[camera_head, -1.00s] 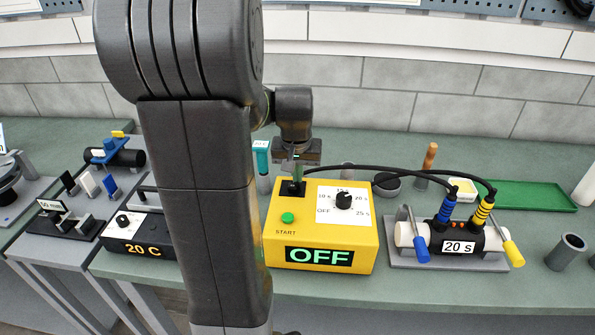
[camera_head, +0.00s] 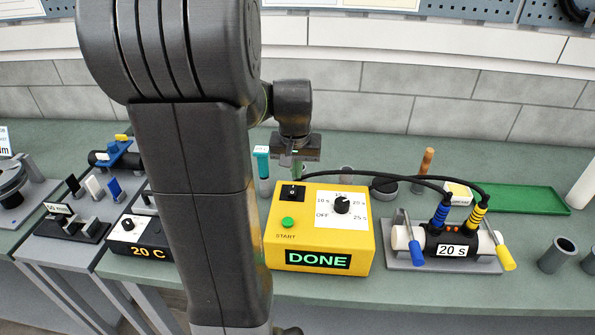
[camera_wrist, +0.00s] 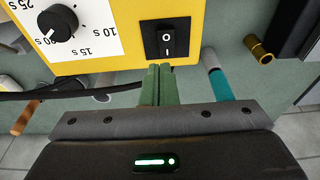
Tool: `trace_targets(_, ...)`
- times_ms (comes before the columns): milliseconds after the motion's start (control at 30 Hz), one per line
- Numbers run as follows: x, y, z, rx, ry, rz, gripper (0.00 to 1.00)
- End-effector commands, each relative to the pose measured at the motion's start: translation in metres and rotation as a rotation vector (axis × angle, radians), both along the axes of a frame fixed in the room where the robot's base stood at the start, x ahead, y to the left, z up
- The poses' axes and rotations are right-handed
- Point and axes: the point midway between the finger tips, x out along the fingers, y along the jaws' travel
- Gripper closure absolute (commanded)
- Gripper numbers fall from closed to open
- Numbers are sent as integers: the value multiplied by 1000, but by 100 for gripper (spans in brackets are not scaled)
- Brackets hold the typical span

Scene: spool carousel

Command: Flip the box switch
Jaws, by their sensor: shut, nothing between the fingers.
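The yellow box (camera_head: 318,258) stands on the bench, and its display reads DONE. Its black rocker switch (camera_head: 292,193) is at the back left of the top face, behind the green START button (camera_head: 288,222). The wrist view shows the switch (camera_wrist: 166,39) unobstructed, with its O and I marks. My gripper (camera_head: 297,174) is shut and empty, just behind the switch at the box's rear edge. Its green fingers (camera_wrist: 159,68) end just short of the switch in the wrist view and seem apart from it.
A black dial (camera_head: 342,206) sits right of the switch. A teal-topped tube (camera_head: 262,163) stands close to my gripper's left. A green tray (camera_head: 520,199) lies at the back right.

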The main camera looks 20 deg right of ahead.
Motion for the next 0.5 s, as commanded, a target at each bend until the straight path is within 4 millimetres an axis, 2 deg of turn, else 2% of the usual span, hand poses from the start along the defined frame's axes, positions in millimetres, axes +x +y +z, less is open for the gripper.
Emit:
trace_targets(33, -1, 1, 12, -2, -7, 0, 100)
trace_targets(300, -17, 8, 68, -2, -7, 0, 100)
trace_targets(500, -24, 12, 91, -1, -2, 0, 100)
